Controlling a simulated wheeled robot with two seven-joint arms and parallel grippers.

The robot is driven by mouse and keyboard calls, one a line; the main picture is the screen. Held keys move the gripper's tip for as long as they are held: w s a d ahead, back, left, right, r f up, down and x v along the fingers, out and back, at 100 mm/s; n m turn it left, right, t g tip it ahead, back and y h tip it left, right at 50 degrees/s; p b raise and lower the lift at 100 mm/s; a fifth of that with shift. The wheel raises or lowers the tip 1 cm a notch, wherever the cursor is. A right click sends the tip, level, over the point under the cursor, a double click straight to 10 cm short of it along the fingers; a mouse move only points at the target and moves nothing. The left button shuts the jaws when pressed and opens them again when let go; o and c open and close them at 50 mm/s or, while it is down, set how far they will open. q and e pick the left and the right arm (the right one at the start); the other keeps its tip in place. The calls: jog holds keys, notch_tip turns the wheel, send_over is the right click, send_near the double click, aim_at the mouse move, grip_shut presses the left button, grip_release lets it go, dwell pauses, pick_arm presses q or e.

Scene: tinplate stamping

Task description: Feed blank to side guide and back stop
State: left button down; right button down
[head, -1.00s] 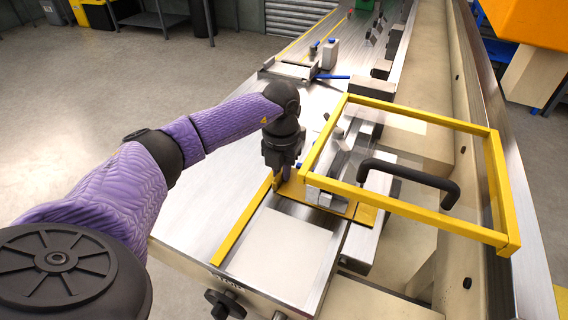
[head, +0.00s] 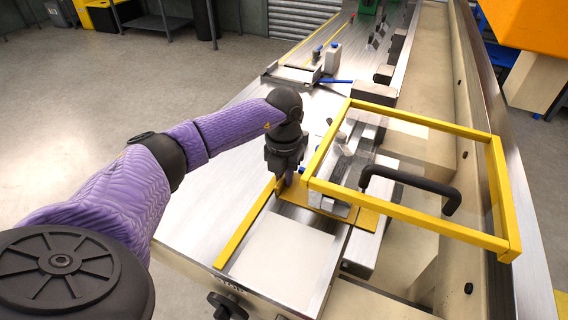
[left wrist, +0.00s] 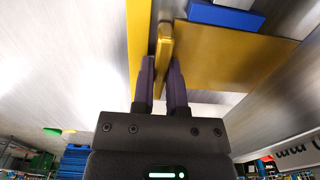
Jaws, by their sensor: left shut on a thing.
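A flat golden sheet (head: 366,216), which looks like the blank, lies on the press bed partly under the yellow-framed guard. It also shows in the left wrist view (left wrist: 235,62). My left gripper (head: 282,180) points down at the sheet's left end. In the left wrist view my left gripper (left wrist: 162,75) is shut on a narrow raised golden piece (left wrist: 165,42) at the sheet's edge. A yellow strip (head: 243,228), perhaps the side guide, runs close along the left; it shows beside the fingers in the left wrist view (left wrist: 137,40). My right gripper is not in view.
The yellow guard frame (head: 410,213) with its black handle (head: 412,178) stands close right of the gripper. A pale square plate (head: 284,250) lies in front. A blue block (left wrist: 225,14) borders the sheet. The steel table (head: 222,195) is clear to the left.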

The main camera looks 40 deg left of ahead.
pick_arm(q)
jog(key=shift+a, duration=0.1)
dwell(0.6)
jog(key=shift+p, duration=0.3)
jog(key=shift+w, duration=0.15)
dwell(0.4)
jog(key=shift+r, duration=0.1)
dwell(0.4)
jog(key=shift+a, duration=0.25)
dwell(0.4)
